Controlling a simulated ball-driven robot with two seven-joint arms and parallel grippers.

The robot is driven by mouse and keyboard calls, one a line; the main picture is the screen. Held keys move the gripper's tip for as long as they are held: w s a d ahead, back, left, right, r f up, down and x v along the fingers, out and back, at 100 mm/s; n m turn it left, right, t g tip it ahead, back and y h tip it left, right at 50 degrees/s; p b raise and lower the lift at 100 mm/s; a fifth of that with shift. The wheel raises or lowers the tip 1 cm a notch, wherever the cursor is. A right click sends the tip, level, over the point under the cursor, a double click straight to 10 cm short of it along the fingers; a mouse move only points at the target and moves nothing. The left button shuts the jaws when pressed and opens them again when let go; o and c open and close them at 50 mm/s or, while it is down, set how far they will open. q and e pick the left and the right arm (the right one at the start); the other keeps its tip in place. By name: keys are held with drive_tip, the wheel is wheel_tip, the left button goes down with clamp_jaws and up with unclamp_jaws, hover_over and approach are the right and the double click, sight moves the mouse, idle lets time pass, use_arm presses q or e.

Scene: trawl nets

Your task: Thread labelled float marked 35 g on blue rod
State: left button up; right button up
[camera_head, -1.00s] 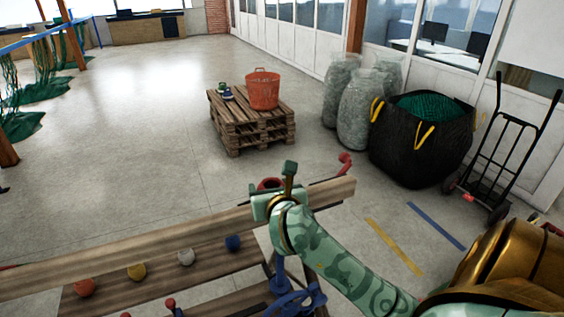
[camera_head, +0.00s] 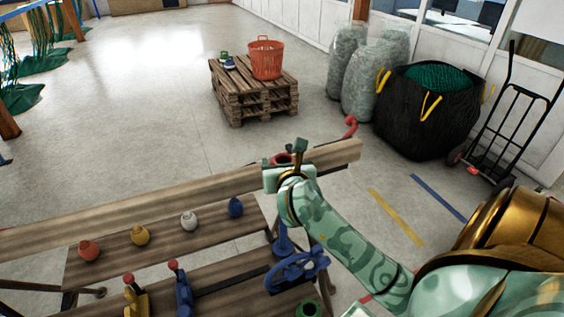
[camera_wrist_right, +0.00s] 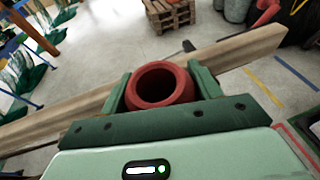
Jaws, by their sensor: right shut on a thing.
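My right gripper (camera_head: 287,168) is shut on a red, hollow, ring-like float (camera_head: 281,158). In the right wrist view the float (camera_wrist_right: 161,84) sits between the two green fingers, its round dark opening facing the camera. The gripper is over the long wooden beam at its right part. No 35 g marking can be read. A blue upright piece with a red tip (camera_head: 181,288) stands on the lower planks, left of the gripper; I cannot tell if it is the blue rod. My left gripper is not in view.
A yellow red-tipped piece (camera_head: 134,298) stands beside the blue one. Small red (camera_head: 89,250), yellow (camera_head: 140,236), white (camera_head: 189,221) and blue (camera_head: 235,207) knobbed pieces line a plank behind the beam's near side. A pallet (camera_head: 253,94) stands beyond.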

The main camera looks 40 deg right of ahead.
wheel_tip(320, 180, down, 6)
drive_tip(key=b, duration=0.4)
drive_tip(key=shift+r, duration=0.25)
drive_tip(key=o, duration=1.1)
drive_tip(key=shift+o, duration=0.2)
drive_tip(key=shift+a, duration=0.1)
drive_tip(key=p+v, duration=0.4)
drive_tip(key=v, duration=1.2)
drive_tip(key=shift+s+p, duration=0.15)
drive_tip(key=shift+p, duration=0.15)
